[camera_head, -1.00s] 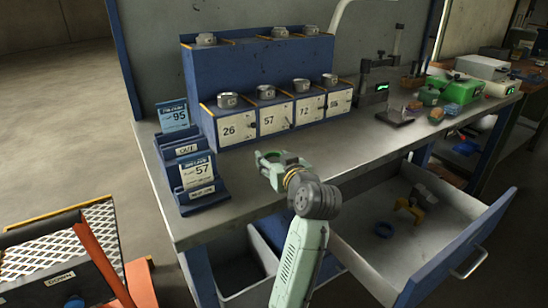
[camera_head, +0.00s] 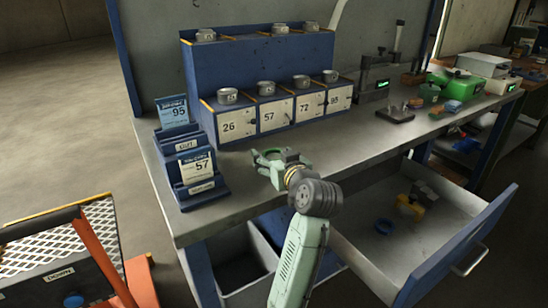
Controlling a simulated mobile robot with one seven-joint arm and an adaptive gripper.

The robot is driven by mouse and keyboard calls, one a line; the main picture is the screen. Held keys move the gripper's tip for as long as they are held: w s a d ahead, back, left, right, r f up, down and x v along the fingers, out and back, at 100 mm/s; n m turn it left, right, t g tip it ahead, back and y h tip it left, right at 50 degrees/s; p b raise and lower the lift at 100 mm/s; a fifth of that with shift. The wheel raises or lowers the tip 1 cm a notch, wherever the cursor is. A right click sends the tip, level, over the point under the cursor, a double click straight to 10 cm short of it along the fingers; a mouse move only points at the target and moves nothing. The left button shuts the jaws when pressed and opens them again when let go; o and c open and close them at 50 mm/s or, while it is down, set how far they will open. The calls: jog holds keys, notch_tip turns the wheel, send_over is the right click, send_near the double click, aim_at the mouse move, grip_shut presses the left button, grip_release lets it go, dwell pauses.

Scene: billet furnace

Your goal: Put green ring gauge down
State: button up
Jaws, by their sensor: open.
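My gripper (camera_head: 268,156) is open, low over the front middle of the grey workbench (camera_head: 240,177), in front of the blue rack. A pale green, rounded shape shows at its jaws, and the similar colours make it hard to tell jaws from ring. I cannot tell whether the green ring gauge is between the jaws, or whether it touches the bench.
A blue stepped rack (camera_head: 255,62) holds several metal rings above numbered fronts. Blue card holders (camera_head: 187,165) stand at the left bench end.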

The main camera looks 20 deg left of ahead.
jog(key=b+v, duration=0.2)
jog(key=v, duration=0.8)
jog(key=shift+d, duration=0.5)
